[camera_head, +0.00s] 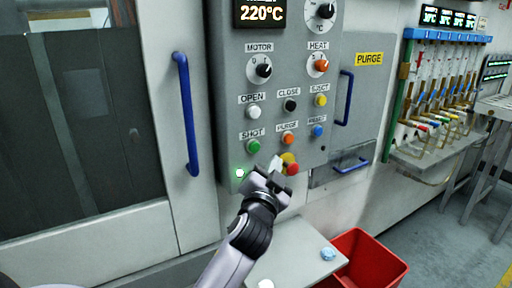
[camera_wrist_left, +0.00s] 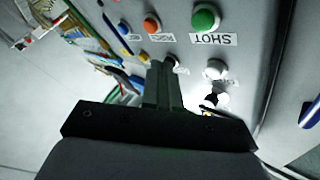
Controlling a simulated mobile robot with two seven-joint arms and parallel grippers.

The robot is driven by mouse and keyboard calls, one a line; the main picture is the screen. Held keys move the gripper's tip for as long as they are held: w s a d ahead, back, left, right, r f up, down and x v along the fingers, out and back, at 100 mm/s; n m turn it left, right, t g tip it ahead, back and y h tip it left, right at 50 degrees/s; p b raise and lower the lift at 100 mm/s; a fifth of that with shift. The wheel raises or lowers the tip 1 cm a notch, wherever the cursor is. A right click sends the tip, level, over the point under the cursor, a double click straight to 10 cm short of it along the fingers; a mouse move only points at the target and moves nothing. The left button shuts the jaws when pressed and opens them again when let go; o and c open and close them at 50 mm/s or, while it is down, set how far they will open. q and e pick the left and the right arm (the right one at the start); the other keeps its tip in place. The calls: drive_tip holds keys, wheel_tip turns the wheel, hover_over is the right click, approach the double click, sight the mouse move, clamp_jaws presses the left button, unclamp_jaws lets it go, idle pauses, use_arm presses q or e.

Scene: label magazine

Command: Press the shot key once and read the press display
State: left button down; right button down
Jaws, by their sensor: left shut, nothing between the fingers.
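The shot key (camera_head: 253,146) is a round green button above the lower left of the grey control panel (camera_head: 228,110), with a SHOT label over it. It also shows in the left wrist view (camera_wrist_left: 206,17), beside its upside-down label. The press display (camera_head: 262,13) at the panel's top reads 220°C; its upper line is cut off by the frame edge. My left gripper (camera_head: 277,166) is shut and empty, in front of the panel, below and right of the shot key. Its closed fingers (camera_wrist_left: 163,84) appear apart from the green key. My right gripper is not in view.
A red-and-yellow button (camera_head: 291,167) is close to the left fingers. Orange (camera_head: 288,138) and blue (camera_head: 318,131) keys are right of the shot key. Blue handles (camera_head: 187,115) flank the panel. A red bin (camera_head: 372,262) stands below, beside a pale surface (camera_head: 296,252).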

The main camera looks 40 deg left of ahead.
use_arm(q)
drive_tip(key=shift+w+a+p, duration=0.1)
drive_tip(key=shift+w+a, duration=0.25)
drive_tip(key=shift+a, duration=0.5)
drive_tip(key=shift+w+a+p, duration=0.1)
drive_tip(key=shift+w+a, duration=0.25)
drive_tip(key=shift+a, duration=0.5)
drive_tip(key=shift+w+a+p, duration=0.1)
drive_tip(key=shift+w+a, duration=0.25)
drive_tip(key=shift+a, duration=0.5)
drive_tip(key=shift+a, duration=0.15)
drive_tip(key=shift+w+a, duration=0.15)
drive_tip(key=shift+a, duration=0.1)
drive_tip(key=shift+w+a, duration=0.2)
drive_tip(key=shift+a, duration=0.2)
idle(0.6)
drive_tip(key=shift+d, duration=0.15)
idle(0.3)
drive_tip(key=shift+s+d, duration=0.35)
drive_tip(key=shift+d, duration=0.3)
drive_tip(key=shift+s+d, duration=0.3)
drive_tip(key=shift+d, duration=0.45)
drive_tip(key=shift+s+d, duration=0.35)
drive_tip(key=shift+d, duration=0.45)
drive_tip(key=shift+s+d, duration=0.3)
drive_tip(key=shift+d, duration=0.45)
